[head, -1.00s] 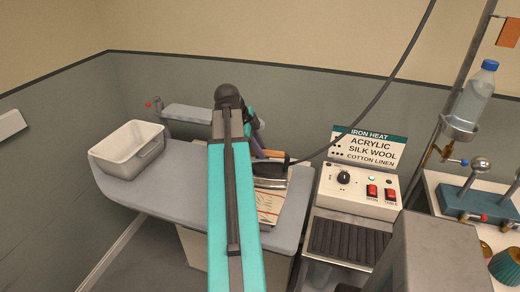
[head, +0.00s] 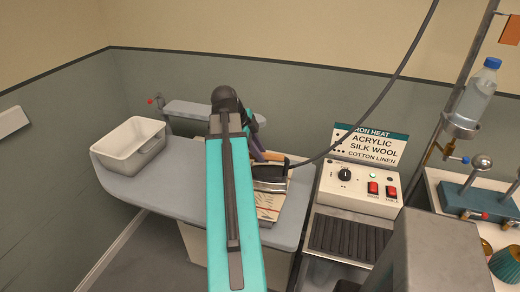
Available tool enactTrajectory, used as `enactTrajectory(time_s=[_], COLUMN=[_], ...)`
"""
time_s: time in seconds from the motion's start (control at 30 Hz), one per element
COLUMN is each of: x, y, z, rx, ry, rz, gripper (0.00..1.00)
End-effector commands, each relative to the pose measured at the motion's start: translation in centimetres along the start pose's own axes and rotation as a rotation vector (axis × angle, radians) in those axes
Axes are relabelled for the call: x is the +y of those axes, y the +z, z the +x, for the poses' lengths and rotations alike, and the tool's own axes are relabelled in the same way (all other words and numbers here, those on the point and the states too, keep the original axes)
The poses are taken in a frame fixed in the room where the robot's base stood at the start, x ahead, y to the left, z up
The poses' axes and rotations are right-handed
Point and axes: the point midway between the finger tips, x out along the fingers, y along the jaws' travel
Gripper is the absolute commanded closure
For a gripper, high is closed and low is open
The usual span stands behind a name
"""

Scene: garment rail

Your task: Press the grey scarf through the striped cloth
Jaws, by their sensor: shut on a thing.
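The iron (head: 270,174), with a dark body and a pale metal lower part, is over the ironing board (head: 185,195). My gripper (head: 262,153) is shut on the iron at its handle; my arm hides most of the grip. The cloth (head: 268,209), cream with coloured stripes, lies on the board under and in front of the iron. The iron appears down on or very close to the cloth; I cannot tell contact for certain. The grey scarf cannot be made out; the cloth, iron and arm cover that part of the board.
A white tub (head: 130,148) stands on the board's left end. A narrow sleeve board (head: 200,113) is behind. Right of the board is a control box (head: 358,190) with a dial and two red switches, below an iron heat sign (head: 368,147). The iron's cord (head: 385,85) hangs from above.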

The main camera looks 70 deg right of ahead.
Motion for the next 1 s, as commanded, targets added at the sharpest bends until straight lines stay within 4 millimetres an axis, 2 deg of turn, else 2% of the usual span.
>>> enactTrajectory(time_s=[0.6, 1.0], x=[2.9, 3.2], y=[-0.1, 0.0], z=[-0.8, -0.9], rx=[0.002, 0.002], ry=[-0.003, -0.003], rz=[0.002, 0.002], gripper=[1.0, 1.0])
